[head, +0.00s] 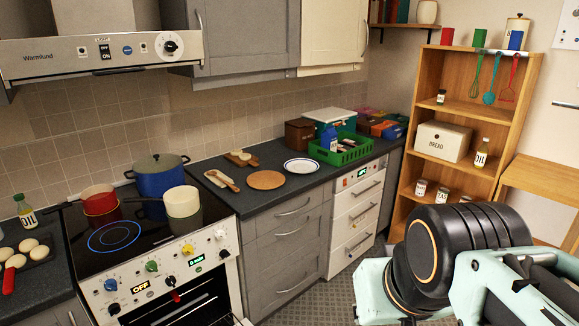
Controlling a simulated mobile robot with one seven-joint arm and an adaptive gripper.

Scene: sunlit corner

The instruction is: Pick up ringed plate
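The ringed plate (301,166) is white with a dark ring near its rim. It lies flat on the dark countertop (262,202), between a round wooden board (266,180) and a green crate (345,150). Its top looks empty. Links of my own arm, mint and black, fill the lower right of the head view, well apart from the plate. I cannot make out my gripper's fingers in this view.
A cream pan (182,202), a blue pot (160,177) and a red pot (100,200) stand on the hob, left of the counter. A wooden shelf unit (474,125) stands at the right. Bare counter lies in front of the plate. Wall cabinets (235,38) hang above.

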